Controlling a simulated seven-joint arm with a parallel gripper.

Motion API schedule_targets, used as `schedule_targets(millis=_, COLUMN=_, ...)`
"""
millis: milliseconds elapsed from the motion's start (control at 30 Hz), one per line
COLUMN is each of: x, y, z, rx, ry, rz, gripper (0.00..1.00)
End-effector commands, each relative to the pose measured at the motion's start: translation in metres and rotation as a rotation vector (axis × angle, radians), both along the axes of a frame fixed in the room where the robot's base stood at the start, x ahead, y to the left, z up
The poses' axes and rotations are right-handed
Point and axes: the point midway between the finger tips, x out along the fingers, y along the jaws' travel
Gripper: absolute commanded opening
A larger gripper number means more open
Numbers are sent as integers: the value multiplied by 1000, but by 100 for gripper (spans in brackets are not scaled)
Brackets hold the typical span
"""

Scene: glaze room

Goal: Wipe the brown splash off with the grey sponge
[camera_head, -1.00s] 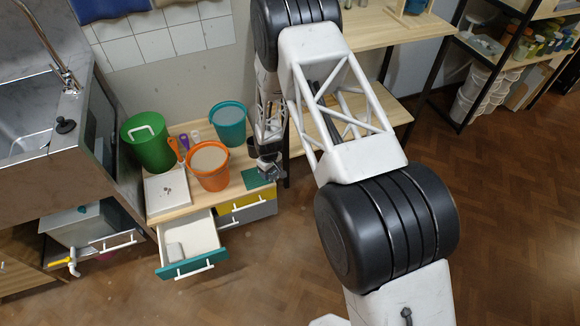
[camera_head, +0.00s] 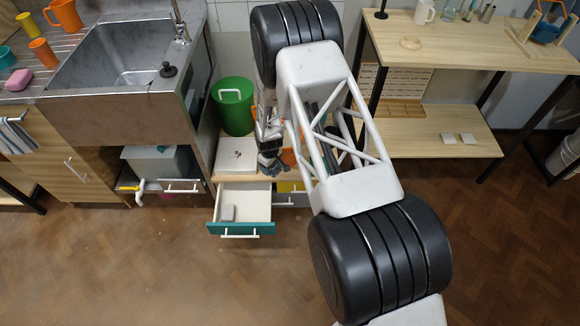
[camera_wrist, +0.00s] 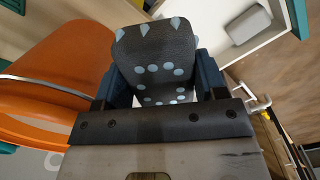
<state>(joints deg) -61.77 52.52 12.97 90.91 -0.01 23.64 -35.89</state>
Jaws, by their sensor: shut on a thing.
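My gripper (camera_wrist: 163,80) is shut on a dark grey block with pale blue dots, which looks like the grey sponge (camera_wrist: 158,48). Its dark blue fingers lie on both sides of the block. In the head view my gripper (camera_head: 270,163) is small and dark, above the low cabinet at the right edge of a white flat board (camera_head: 237,154). I cannot make out a clear brown splash in either current view.
An orange bucket (camera_wrist: 55,85) is close to my gripper's left in the wrist view. A green bucket (camera_head: 233,108) stands behind the board. An open drawer (camera_head: 243,205) with a light grey block (camera_head: 228,212) juts out in front. A sink (camera_head: 115,60) is at left.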

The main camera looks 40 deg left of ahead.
Motion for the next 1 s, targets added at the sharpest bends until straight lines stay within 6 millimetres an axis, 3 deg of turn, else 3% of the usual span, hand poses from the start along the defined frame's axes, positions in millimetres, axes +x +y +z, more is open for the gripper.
schedule_targets(millis=33, x=-6, y=16, z=3, rx=2, ry=-2, rz=0, gripper=46)
schedule_targets(millis=200, x=-8, y=60, z=7, rx=1, ry=-1, rz=-80, gripper=46)
schedule_targets(millis=1000, x=10, y=203, z=-8, rx=2, ry=0, rz=-640, gripper=46)
